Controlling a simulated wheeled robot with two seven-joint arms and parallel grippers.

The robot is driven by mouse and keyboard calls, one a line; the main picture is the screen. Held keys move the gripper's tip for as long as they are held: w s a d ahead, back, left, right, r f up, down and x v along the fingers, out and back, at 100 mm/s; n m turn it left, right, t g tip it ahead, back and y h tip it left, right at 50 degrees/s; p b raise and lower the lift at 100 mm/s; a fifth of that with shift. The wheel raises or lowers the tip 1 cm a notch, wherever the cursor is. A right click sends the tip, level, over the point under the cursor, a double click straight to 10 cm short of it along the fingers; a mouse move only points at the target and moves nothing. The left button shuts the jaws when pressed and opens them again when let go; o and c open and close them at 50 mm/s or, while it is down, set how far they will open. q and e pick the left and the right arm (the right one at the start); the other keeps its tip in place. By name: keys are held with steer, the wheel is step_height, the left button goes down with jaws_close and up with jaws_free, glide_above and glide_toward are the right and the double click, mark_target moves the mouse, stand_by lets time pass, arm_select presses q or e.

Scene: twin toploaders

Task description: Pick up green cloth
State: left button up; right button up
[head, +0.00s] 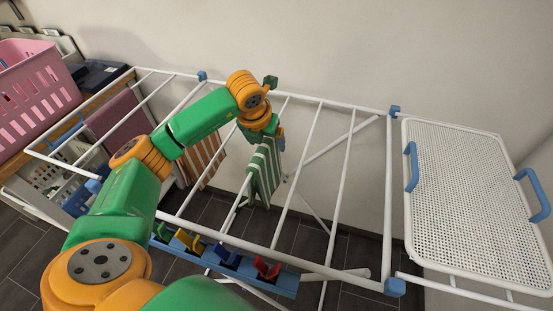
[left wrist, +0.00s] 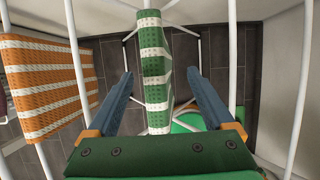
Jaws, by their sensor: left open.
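The green cloth (head: 265,172), with green and white stripes, hangs over a bar in the middle of the white drying rack. My left gripper (head: 272,131) is above it, at the bar, and partly hides its top. In the left wrist view the cloth (left wrist: 154,65) runs down between the two blue fingers of my left gripper (left wrist: 160,78). The fingers are spread, with a gap on each side of the cloth. My right gripper is not in view.
An orange and white striped cloth (head: 203,160) and a purple cloth (head: 113,115) hang to the left. Coloured clips sit on a blue strip (head: 283,285) at the rack's front. A pink basket (head: 40,88) stands far left. A white perforated panel (head: 470,200) is at right.

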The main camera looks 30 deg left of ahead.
arm_select(q)
steer(key=shift+s+a+f+p, duration=0.25)
steer(key=shift+a+f+p, duration=0.05)
steer(key=shift+f+p, duration=0.45)
steer(key=x, duration=0.4)
steer(key=shift+w+a, duration=0.15)
steer(key=shift+w, duration=0.15)
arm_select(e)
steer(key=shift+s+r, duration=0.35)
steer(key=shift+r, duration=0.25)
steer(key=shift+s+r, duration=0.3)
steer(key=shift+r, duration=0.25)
arm_select(q)
steer(key=shift+s, duration=0.2)
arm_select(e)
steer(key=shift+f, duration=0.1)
arm_select(q)
steer(key=shift+w+f, duration=0.15)
steer(key=shift+f, duration=0.1)
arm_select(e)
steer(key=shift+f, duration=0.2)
arm_select(q)
jaws_close()
